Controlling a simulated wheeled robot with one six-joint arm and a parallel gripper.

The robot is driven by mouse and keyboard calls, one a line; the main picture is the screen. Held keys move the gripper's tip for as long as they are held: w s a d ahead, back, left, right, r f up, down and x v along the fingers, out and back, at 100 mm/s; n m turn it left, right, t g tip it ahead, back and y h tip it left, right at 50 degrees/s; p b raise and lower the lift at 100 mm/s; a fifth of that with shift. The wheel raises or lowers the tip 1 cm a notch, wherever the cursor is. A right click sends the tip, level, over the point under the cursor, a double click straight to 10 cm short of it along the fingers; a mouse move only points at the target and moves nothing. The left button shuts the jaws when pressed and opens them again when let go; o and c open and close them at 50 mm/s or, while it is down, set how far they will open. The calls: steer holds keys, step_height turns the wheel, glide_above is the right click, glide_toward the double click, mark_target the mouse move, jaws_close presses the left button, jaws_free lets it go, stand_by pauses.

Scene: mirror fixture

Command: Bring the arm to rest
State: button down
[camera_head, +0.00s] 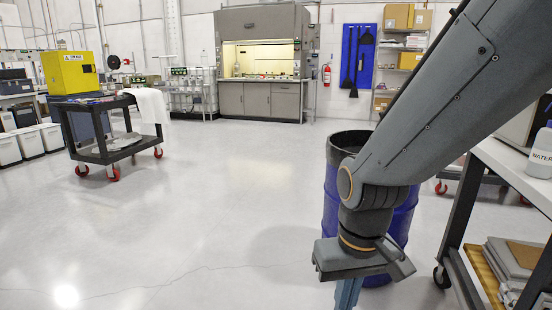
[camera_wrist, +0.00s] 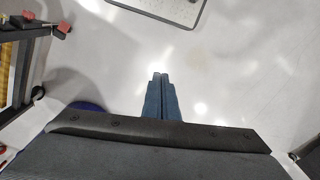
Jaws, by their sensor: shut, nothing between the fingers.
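My arm reaches down from the upper right in the head view. My gripper (camera_head: 347,296) hangs below it, pointing at the floor, and the bottom edge of the picture cuts off its fingertips. In the wrist view my gripper (camera_wrist: 160,76) shows its two blue fingers side by side, touching, with nothing between them.
A blue drum (camera_head: 331,200) stands behind my forearm, partly hidden by it. A workbench (camera_head: 510,165) with a white bottle (camera_head: 541,155) is at the right. A black cart (camera_head: 108,157) with red casters stands at the left. The floor between is clear.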

steer(key=s+d+r+m+p, duration=0.2)
steer(key=d+r+p, duration=0.5)
steer(key=r+p, duration=0.2)
steer(key=shift+h+p, duration=0.3)
steer(key=shift+p, duration=0.35)
steer(key=c, duration=1.8)
jaws_free()
steer(key=shift+d, duration=0.1)
steer(key=shift+o, duration=0.2)
